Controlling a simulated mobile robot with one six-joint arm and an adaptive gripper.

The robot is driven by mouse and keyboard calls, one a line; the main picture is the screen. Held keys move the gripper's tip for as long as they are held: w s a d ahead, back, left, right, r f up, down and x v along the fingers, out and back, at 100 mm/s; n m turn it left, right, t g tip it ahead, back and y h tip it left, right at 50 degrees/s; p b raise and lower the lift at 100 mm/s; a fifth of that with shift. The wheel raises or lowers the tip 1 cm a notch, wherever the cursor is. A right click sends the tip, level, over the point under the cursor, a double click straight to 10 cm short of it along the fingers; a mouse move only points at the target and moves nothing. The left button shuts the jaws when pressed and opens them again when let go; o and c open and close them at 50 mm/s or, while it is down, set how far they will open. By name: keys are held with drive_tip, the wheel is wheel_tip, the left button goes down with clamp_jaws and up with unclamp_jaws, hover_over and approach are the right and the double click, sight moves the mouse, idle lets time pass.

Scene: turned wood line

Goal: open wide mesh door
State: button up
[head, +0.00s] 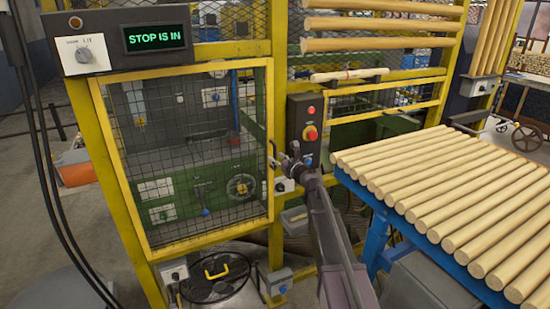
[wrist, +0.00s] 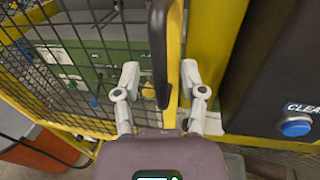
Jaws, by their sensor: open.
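The wide mesh door (head: 182,150) is a black wire grid in a yellow frame, left of centre in the head view. It appears closed against the yellow machine frame. Its upright black handle (head: 272,151) is on the door's right edge. In the wrist view the handle (wrist: 159,50) comes down between my two fingers. My gripper (head: 283,163) is at the handle, just right of the door. In the wrist view my gripper (wrist: 160,76) is open, one finger on each side of the bar, with gaps showing. Whether the handle sits fully within the finger depth is unclear.
A blue-framed rack of wooden rods (head: 440,190) fills the right side. Grey floor lies left.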

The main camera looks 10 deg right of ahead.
drive_tip(key=shift+w+a, duration=0.35)
drive_tip(key=shift+w, duration=0.25)
clamp_jaws()
drive_tip(key=shift+s, duration=0.1)
